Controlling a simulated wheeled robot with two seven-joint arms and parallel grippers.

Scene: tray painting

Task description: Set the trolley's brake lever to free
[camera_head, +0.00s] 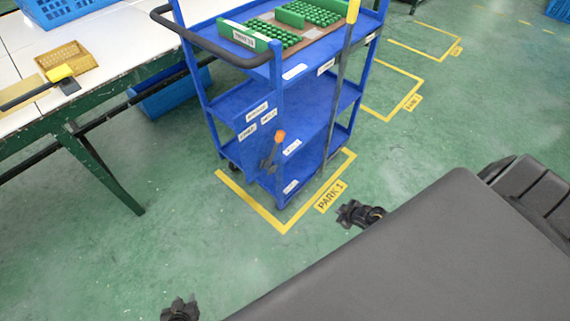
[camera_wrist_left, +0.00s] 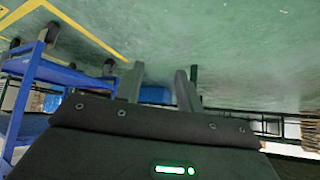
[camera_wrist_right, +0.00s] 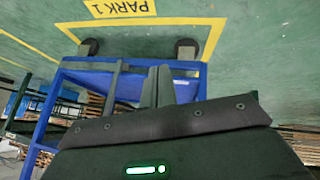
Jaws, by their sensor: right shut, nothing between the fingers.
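The blue trolley (camera_head: 290,100) stands in the yellow floor outline marked PARK 1. Its brake lever (camera_head: 280,136), with an orange tip and dark shaft, is low on the near side and tilts up to the right. Small white labels (camera_head: 257,112) are around it, too small to read surely. My right gripper (camera_head: 358,213) is shut and empty, right of the trolley and apart from the lever. My left gripper (camera_head: 180,308) is low at the bottom edge, away from the trolley; its fingers are spread and empty in the left wrist view (camera_wrist_left: 160,76). The trolley also shows in the right wrist view (camera_wrist_right: 85,85).
Green egg-type trays (camera_head: 310,12) lie on the trolley top. A long yellow-topped pole (camera_head: 350,30) stands at its right. A white table (camera_head: 60,35) with a yellow basket (camera_head: 67,62) is at left. The green floor in front is clear.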

